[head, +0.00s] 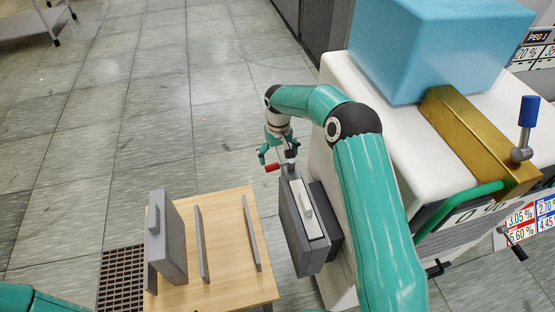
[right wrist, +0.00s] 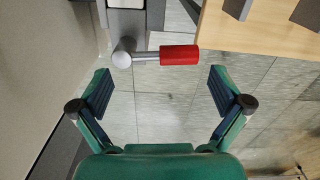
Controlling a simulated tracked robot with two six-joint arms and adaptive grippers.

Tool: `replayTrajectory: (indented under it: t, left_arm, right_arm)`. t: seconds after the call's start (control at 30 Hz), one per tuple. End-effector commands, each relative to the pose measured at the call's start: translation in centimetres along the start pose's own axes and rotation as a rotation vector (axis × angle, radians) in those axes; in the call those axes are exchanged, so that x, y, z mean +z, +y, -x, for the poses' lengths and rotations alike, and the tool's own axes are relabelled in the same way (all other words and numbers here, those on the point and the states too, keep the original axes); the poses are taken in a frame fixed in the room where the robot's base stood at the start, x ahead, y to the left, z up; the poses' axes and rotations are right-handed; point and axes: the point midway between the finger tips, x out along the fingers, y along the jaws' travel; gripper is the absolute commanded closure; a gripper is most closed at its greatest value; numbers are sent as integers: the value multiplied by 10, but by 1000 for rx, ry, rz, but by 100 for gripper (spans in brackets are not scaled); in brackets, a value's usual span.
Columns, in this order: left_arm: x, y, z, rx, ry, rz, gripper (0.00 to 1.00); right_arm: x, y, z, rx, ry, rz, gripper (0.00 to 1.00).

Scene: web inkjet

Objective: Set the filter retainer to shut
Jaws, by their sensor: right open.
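The filter retainer is a small lever with a red grip (head: 273,167), which sticks out to the left from its grey pivot at the top end of a dark grey housing (head: 306,252). A white filter (head: 302,207) sits in the housing. In the right wrist view the red grip (right wrist: 179,55) lies crosswise, pointing right from the round grey pivot (right wrist: 122,58). My right gripper (head: 276,153) is open and empty, just beyond the lever in the head view. Its fingertips (right wrist: 162,88) are spread to either side, apart from the lever. My left gripper is out of view.
A wooden table (head: 227,220) with grey upright dividers and a grey filter block (head: 168,240) stands left of the housing. The white machine (head: 415,128) is on the right, with a blue box (head: 435,45) and brass bar (head: 480,135). Floor beyond the table is clear.

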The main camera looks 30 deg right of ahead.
Motion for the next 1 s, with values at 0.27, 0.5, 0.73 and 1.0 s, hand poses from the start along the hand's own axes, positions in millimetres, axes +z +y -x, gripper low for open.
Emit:
replayTrajectory:
  t: [0.27, 0.5, 0.73, 1.0]
  left_arm:
    - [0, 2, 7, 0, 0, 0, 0]
    - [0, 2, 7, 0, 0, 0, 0]
    - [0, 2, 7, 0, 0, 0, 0]
    - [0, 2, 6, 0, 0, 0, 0]
  right_arm:
    - [0, 0, -27, 0, -1, 0, 0]
    - [0, 0, -30, 0, 1, -1, 0]
    - [0, 0, -30, 0, 1, -1, 25]
    - [1, 2, -31, 2, -2, -1, 70]
